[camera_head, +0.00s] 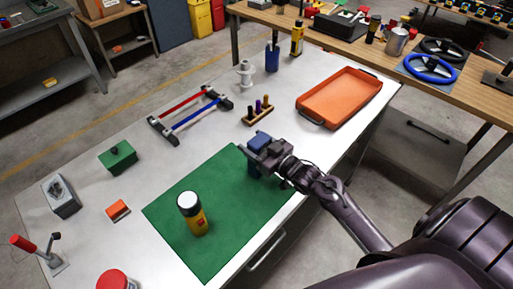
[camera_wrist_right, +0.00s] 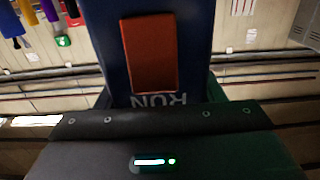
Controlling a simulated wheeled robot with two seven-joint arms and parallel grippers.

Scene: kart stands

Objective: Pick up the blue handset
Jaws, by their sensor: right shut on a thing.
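The blue handset (camera_head: 259,139) is upright at the far end of the green mat (camera_head: 222,238) in the head view. My right gripper (camera_head: 266,153) is shut around it, and part of the handset shows below the jaws. I cannot tell whether its lower end touches the mat. In the right wrist view the handset (camera_wrist_right: 196,50) fills the upper middle, with an orange-red panel and the upside-down word RUN. My right gripper's dark body (camera_wrist_right: 160,125) spans the bottom of that view. My left gripper is not in view.
A yellow bottle with a white cap (camera_head: 196,218) stands on the mat. An orange tray (camera_head: 341,98) lies to the right, and a small wooden rack with pegs (camera_head: 258,111) stands behind the handset. A red-and-blue frame (camera_head: 190,112) lies farther left.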

